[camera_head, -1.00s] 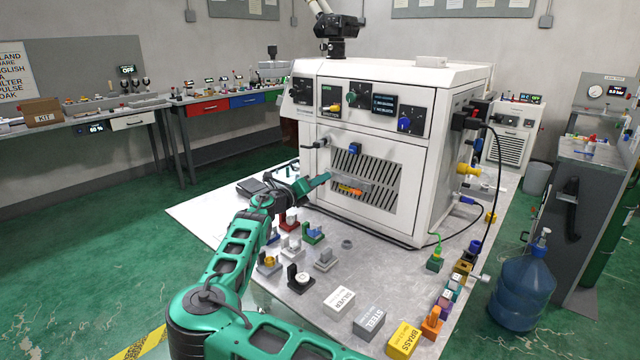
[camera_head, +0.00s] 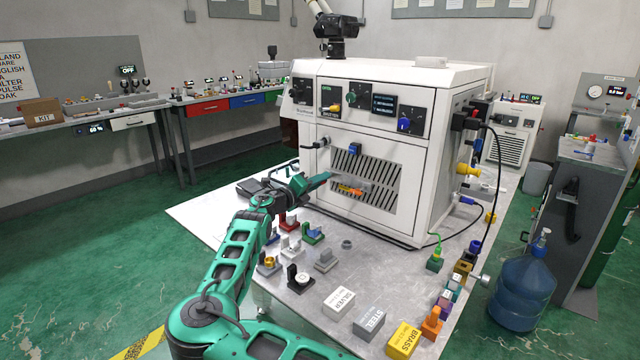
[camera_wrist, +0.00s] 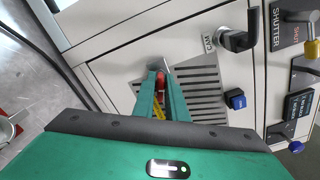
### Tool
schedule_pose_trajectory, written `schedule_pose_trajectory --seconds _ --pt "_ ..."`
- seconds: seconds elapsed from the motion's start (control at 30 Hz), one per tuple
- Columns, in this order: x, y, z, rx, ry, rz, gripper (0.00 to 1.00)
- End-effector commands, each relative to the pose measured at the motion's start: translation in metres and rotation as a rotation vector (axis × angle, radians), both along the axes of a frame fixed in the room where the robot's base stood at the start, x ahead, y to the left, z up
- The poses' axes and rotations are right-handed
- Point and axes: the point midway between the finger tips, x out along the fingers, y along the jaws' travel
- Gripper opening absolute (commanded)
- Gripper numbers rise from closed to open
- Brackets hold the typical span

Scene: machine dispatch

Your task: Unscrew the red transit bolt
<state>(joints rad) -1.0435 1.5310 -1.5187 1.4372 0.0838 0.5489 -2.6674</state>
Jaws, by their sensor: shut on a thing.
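The red transit bolt (camera_wrist: 161,82) shows in the wrist view between my gripper's two green fingers, in front of the slotted vent panel of the white machine. My gripper (camera_wrist: 162,76) is shut on it, with the fingertips close to the panel. A yellow strip with dark marks (camera_wrist: 158,110) shows between the fingers, nearer to me. In the head view my gripper (camera_head: 326,177) reaches the machine's front from the left, and the bolt cannot be made out there. An orange and yellow piece (camera_head: 350,190) lies against the vent (camera_head: 375,177) just right of the fingertips.
The white machine (camera_head: 425,185) has knobs and a blue connector (camera_head: 355,149) above the vent; a black-handled fitting (camera_wrist: 236,40) is close by. Several small fixtures stand on the table (camera_head: 380,270), with labelled silver, steel and brass blocks in front. A blue water bottle (camera_head: 525,285) stands right.

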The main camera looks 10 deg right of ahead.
Motion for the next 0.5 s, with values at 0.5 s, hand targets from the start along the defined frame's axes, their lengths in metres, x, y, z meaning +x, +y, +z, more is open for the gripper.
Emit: schedule_pose_trajectory --seconds 0.5 --pt "-0.0017 0.0054 -0.0005 0.000 0.000 0.005 0.26"
